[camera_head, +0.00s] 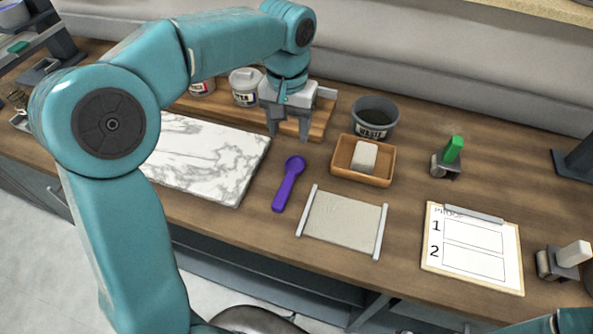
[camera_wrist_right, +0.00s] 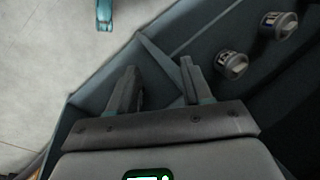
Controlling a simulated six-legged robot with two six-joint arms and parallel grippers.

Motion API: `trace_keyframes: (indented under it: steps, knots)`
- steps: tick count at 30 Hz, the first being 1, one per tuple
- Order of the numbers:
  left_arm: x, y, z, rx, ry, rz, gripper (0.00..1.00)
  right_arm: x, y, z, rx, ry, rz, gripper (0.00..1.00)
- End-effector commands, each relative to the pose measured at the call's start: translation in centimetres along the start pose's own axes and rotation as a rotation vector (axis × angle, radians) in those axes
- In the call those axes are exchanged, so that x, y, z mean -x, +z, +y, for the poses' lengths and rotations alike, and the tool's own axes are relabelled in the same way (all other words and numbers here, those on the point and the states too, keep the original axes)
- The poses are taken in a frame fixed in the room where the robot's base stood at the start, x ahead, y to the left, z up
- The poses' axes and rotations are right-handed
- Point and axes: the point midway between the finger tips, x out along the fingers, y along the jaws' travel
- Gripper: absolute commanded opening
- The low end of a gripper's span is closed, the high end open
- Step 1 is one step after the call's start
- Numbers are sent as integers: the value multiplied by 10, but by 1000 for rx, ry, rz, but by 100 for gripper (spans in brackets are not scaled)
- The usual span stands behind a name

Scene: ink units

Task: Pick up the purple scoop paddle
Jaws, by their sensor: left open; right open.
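The purple scoop paddle (camera_head: 288,184) lies on the wooden counter between the marble slab and the beige mat, its round end pointing away from me. My left gripper (camera_head: 289,136) is open and empty above the counter, beyond the scoop's round end, with its fingers pointing down. It does not touch the scoop. My right gripper (camera_wrist_right: 158,85) shows in the right wrist view, open with nothing between its fingers. It is away from the counter top, and the scoop is not in that view.
A marble slab (camera_head: 205,155) lies left of the scoop and a beige mat with white rails (camera_head: 343,222) lies right. A tray (camera_head: 345,173) holds a pale block, with a waste pot (camera_head: 375,116) behind. A clipboard (camera_head: 472,247) lies further right. Jars (camera_head: 245,88) stand behind my left gripper.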

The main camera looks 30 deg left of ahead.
Motion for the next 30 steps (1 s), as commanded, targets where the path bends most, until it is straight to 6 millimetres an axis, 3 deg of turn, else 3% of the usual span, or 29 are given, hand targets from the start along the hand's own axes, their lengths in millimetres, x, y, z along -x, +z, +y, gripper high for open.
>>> trace_keyframes:
  steps: [5,15,23,30]
  knots:
    - [-13,5,-2,2,-4,-3,55,-1,1,0,0,0,-1,49]
    - [-90,10,-2,0,-3,-4,55,-1,0,0,0,0,-1,49]
    - [-113,9,-1,1,-3,-3,55,1,0,0,0,0,-1,49]
    - [-150,9,-3,0,-3,-4,55,8,0,-3,0,0,-1,49]
